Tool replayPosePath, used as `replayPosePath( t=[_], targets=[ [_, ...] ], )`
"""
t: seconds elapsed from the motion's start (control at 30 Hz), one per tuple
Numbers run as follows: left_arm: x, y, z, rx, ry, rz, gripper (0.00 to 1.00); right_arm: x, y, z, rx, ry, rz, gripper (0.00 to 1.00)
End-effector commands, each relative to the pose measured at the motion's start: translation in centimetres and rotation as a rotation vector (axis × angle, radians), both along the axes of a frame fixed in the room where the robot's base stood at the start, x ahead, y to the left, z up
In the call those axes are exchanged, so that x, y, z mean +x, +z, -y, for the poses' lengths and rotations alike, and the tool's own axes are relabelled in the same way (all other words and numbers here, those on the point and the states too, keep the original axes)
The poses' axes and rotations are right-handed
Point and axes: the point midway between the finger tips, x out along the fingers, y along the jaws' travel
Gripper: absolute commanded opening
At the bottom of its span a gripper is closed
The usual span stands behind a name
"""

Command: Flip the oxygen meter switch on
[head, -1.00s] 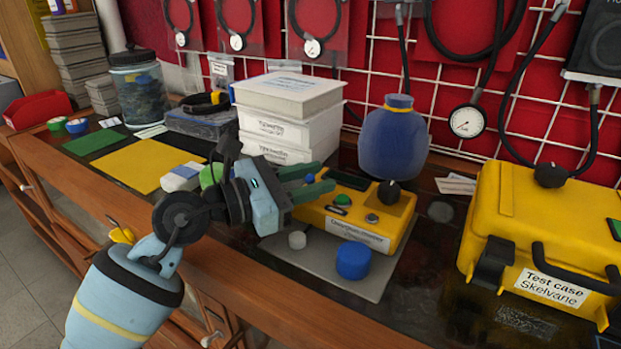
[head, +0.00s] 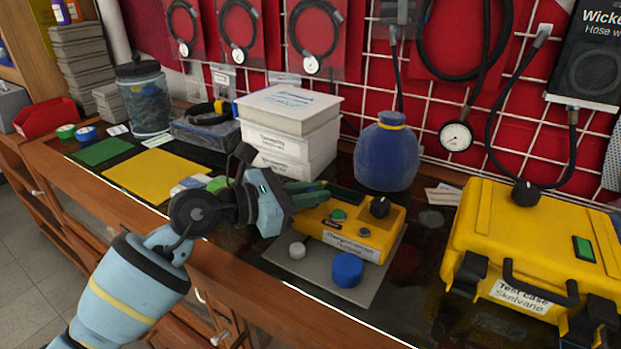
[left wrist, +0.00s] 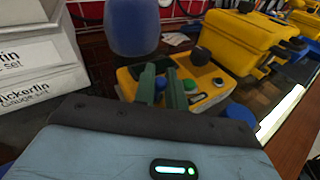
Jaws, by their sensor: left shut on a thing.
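The oxygen meter (head: 352,240) is a yellow box on a grey mat. Its top carries a green button, a metal button and a black knob (head: 380,206). My left gripper (head: 318,192) is over the meter's left back part, its green fingers closed together. In the left wrist view the meter (left wrist: 212,102) lies around and beyond the fingers (left wrist: 163,80). A small blue part (left wrist: 160,86), seemingly the switch, shows between them. In the head view the fingers hide this part, and its on or off position cannot be read. My right gripper is out of view.
White boxes (head: 288,148) stand behind the gripper. A blue bottle (head: 386,155) stands behind the meter, and a yellow test case (head: 536,245) to the right.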

Motion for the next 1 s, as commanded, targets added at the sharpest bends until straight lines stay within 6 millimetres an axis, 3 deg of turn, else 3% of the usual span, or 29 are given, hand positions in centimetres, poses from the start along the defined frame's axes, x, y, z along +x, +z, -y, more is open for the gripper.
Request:
replayPosePath(
  t=[0.03, 0.2, 0.5, 1.0],
  targets=[
    [0.1, 0.9, 0.0, 0.020, 0.001, -0.018, 0.00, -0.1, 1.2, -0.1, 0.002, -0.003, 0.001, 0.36],
    [0.4, 0.9, 0.2, 0.077, 0.000, -0.096, 0.00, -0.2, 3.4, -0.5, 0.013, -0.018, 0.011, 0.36],
    [0.8, 0.7, 0.5, 0.169, 0.002, -0.226, 0.00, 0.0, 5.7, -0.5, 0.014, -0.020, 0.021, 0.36],
    [1.1, 0.1, 0.7, 0.251, 0.002, -0.345, 0.00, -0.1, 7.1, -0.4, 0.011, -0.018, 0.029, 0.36]
  ],
)
